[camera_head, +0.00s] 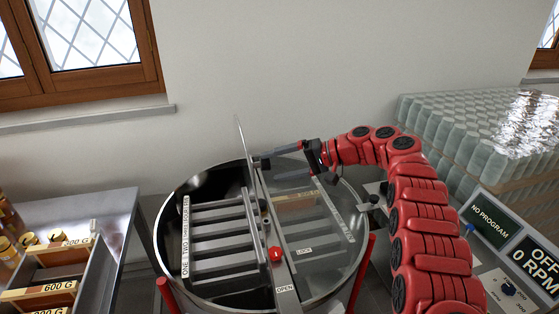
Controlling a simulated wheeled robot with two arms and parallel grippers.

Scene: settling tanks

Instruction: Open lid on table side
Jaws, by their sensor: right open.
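A round steel drum (170,216) stands in the middle of the view. A clear lid panel (241,139) stands up near its middle bar and shows almost edge-on. The drum's left half, towards the table, looks uncovered, with metal bars inside. A clear lid (325,245) lies flat over the right half. My right gripper (267,168) reaches in from the right over the drum's far part, fingers apart and empty, pointing left towards the upright panel. I cannot tell whether a fingertip touches it. My left gripper is not in view.
A steel table (108,205) with a wooden box (85,270) and several gold-lidded jars is at the left. A red knob (276,254) sits on the middle bar. A control panel (500,245) and stacked jars (450,140) are at the right.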

